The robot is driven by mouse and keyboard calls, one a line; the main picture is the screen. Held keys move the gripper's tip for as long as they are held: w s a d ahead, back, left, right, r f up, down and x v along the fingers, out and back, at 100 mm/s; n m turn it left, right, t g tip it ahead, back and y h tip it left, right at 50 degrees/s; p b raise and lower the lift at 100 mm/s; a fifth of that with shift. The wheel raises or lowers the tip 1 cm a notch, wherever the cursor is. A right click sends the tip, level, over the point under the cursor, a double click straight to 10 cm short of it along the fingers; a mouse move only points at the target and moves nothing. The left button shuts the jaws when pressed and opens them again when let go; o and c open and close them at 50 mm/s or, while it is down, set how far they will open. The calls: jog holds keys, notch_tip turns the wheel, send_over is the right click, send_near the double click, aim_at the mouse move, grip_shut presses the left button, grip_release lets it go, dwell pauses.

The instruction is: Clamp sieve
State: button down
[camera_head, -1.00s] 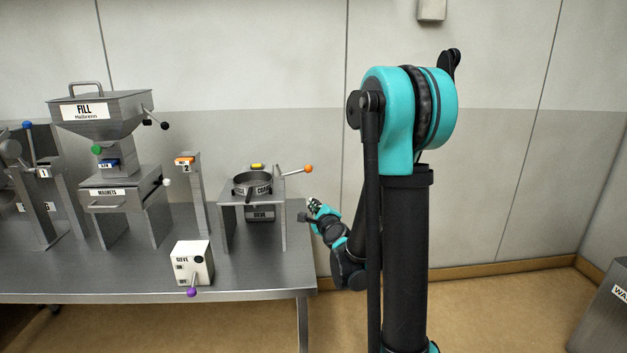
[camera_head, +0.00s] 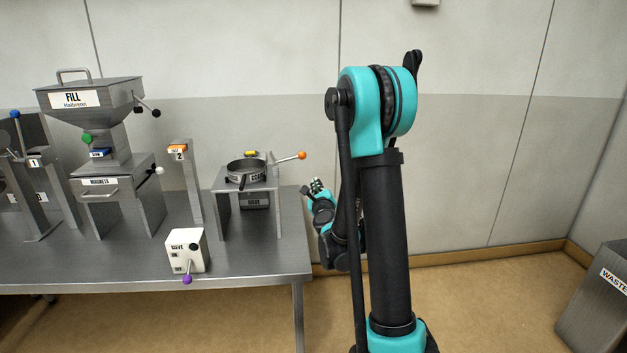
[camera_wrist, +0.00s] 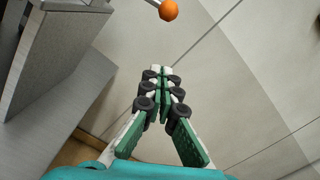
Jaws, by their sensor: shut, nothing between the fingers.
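The round sieve (camera_head: 246,172) sits on a grey metal stand (camera_head: 221,205) labelled SIEVE, near the right end of the bench. A lever with an orange ball (camera_head: 302,156) sticks out to the right of the sieve. The orange ball also shows at the top of the wrist view (camera_wrist: 168,11), beyond my fingertips and apart from them. My gripper (camera_head: 317,186) is to the right of the stand, just past the bench end and lower than the ball. In the wrist view my gripper (camera_wrist: 160,75) is shut and empty, its green fingers meeting at the tips.
A white control box (camera_head: 186,250) with a purple-knobbed lever stands at the bench front. Left of the sieve are a post marked 2 (camera_head: 180,160) and the FILL hopper (camera_head: 95,100). A waste bin (camera_head: 598,300) stands far right. The bench's right end (camera_head: 302,240) is bare.

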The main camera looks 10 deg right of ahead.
jog(key=w+a+r, duration=0.1)
jog(key=w+r, duration=0.2)
jog(key=w, duration=0.6)
jog(key=shift+a+r, duration=0.4)
jog(key=shift+r, duration=0.1)
